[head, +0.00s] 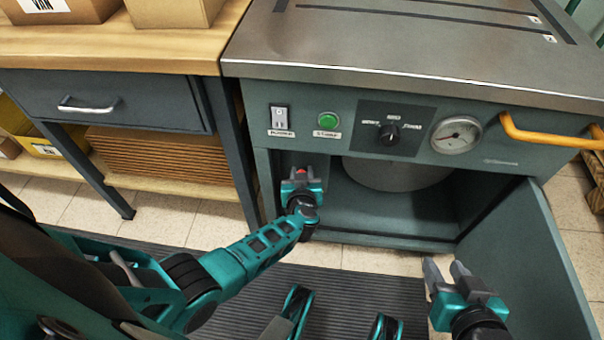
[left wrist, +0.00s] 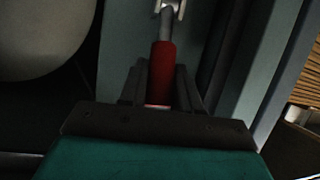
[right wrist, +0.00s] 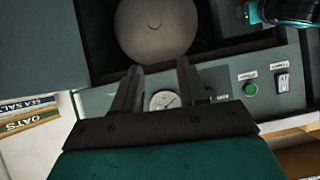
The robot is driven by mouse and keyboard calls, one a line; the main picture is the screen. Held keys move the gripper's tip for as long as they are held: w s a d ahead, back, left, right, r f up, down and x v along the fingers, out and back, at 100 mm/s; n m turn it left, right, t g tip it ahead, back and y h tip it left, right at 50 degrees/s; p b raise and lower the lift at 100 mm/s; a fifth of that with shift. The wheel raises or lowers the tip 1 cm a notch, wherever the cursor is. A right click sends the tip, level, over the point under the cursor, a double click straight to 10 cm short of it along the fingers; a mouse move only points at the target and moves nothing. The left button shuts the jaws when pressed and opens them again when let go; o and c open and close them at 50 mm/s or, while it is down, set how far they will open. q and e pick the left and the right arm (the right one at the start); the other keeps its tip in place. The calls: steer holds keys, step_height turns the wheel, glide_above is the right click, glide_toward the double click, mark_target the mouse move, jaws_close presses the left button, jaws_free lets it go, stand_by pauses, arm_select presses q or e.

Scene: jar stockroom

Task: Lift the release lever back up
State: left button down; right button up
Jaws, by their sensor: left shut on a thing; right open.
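The release lever (left wrist: 161,75) has a red grip on a grey rod, inside the machine's open lower compartment at its left side. My left gripper (left wrist: 160,92) is shut on the red grip, one finger on each side. In the head view my left gripper (head: 301,178) hides most of the lever, and only a bit of red (head: 300,171) shows. My right gripper (head: 446,270) is open and empty, in front of the compartment near the open door. In the right wrist view its two fingers (right wrist: 156,85) stand apart with nothing between them.
The machine's door (head: 525,265) stands open at the right. A round tank (head: 398,174) sits inside the compartment. The front panel holds a power switch (head: 280,117), green button (head: 327,120), knob (head: 389,134) and gauge (head: 456,135). A wooden workbench (head: 130,45) stands at the left.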

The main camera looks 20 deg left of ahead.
arm_select(q)
steer(key=shift+w+r+p, duration=0.2)
steer(key=shift+r+p, duration=0.1)
steer(key=shift+p, duration=0.3)
steer(key=shift+w+a+r+g+p, duration=0.15)
steer(key=shift+w+g+p, duration=0.2)
steer(key=shift+p, duration=0.55)
steer(key=shift+g+h+p, duration=0.25)
steer(key=shift+h+p, duration=0.05)
steer(key=shift+p, duration=0.05)
steer(key=shift+f, duration=0.25)
steer(key=c, duration=1)
jaws_free()
steer(key=shift+o, duration=0.7)
arm_select(e)
steer(key=shift+s+d+r, duration=0.15)
steer(key=shift+d+r, duration=0.35)
steer(key=shift+r, duration=0.3)
arm_select(q)
steer(key=shift+s, duration=0.1)
arm_select(e)
steer(key=shift+r, duration=0.15)
